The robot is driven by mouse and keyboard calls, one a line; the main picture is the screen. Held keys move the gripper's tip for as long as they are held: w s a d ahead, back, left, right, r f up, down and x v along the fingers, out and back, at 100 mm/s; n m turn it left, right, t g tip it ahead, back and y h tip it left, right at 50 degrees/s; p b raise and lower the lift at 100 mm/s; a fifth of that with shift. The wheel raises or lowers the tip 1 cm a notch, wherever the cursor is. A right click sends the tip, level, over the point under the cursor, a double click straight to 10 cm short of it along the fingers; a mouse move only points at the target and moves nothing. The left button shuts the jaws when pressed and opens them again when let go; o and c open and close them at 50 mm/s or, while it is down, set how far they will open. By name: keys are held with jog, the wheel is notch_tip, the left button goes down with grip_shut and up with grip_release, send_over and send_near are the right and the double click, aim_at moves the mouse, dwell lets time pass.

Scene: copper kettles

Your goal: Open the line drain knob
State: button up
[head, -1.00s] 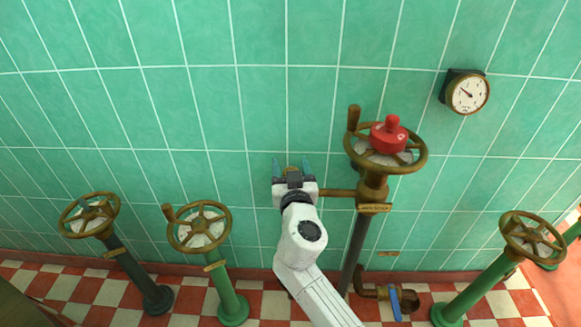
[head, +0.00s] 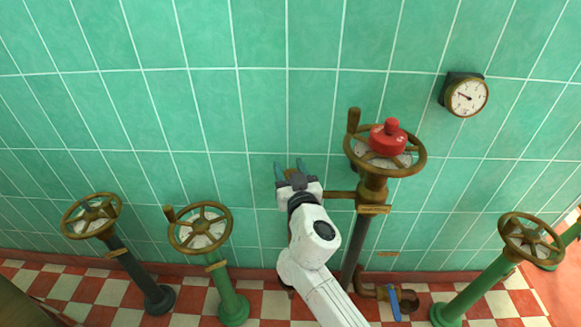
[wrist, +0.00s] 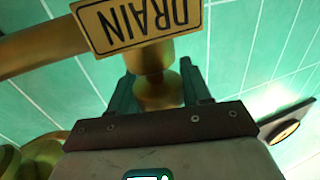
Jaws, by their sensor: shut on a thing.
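The brass line drain knob (wrist: 160,92) is between the two teal fingers of my gripper (wrist: 160,85) in the wrist view. My gripper is shut on it. A brass tag reading "DRAIN" (wrist: 140,25) hangs beside the knob and appears upside down in that view. In the head view my gripper (head: 289,170) is at the green wall, left of the tall valve. The knob is mostly hidden there by the fingers and wrist.
A tall valve with a brass handwheel (head: 411,165) and red cap (head: 389,138) stands just right of my gripper. A gauge (head: 466,97) is on the wall. Other handwheels (head: 200,228) stand left and right. A blue-handled tap (head: 395,302) is low down.

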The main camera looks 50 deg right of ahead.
jog(key=shift+a+r+n+t+y+p, duration=0.1)
jog(key=shift+n+t+y+p, duration=1.25)
jog(key=shift+p, duration=1.25)
jog(key=y+p, duration=0.1)
jog(key=p, duration=0.2)
jog(key=shift+w+a+n+y, duration=0.15)
jog(key=shift+a+n+y, duration=0.1)
jog(key=shift+y, duration=0.1)
jog(key=y+p, duration=0.1)
jog(key=p, duration=0.3)
jog(key=shift+r+n, duration=0.2)
jog(key=shift+n, duration=0.2)
jog(key=n+y+p, duration=0.1)
jog(key=y+p, duration=0.1)
jog(key=p, duration=0.3)
jog(key=shift+t, duration=0.25)
jog(key=shift+a+f+n+y+p, duration=0.1)
jog(key=shift+f+n+y+p, duration=0.35)
jog(key=shift+p, duration=0.9)
jog(key=shift+r+y, duration=0.15)
jog(key=shift+y, duration=0.1)
jog(key=o, duration=1)
jog(key=shift+c, duration=0.2)
